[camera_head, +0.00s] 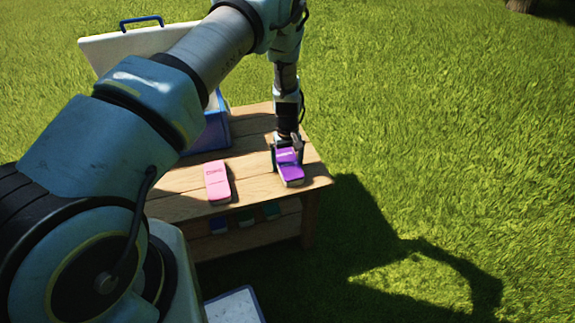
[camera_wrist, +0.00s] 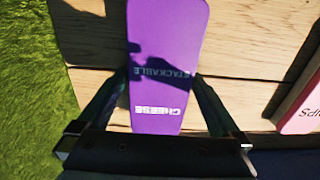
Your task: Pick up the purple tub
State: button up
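The purple tub (camera_head: 290,170) is a long flat pack near the right front corner of the wooden table. In the wrist view its purple top (camera_wrist: 165,60) carries the words "STACKABLE" and "CHEESE". My gripper (camera_head: 288,150) points down over the far part of the tub. In the wrist view my gripper (camera_wrist: 160,82) is open, with one finger on either side of the tub. The fingertips are close to the tub's edges; I cannot tell whether they touch. The tub appears to rest on the tabletop.
A pink pack (camera_head: 217,181) lies to the left on the wooden table (camera_head: 253,189); its edge shows in the wrist view (camera_wrist: 302,108). A blue cooler (camera_head: 215,130) with a raised white lid (camera_head: 113,48) stands behind. Several packs sit on the lower shelf. Grass lies right.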

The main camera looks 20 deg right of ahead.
jog(key=c, duration=1.3)
jog(key=shift+c, duration=0.4)
jog(key=shift+r, duration=0.1)
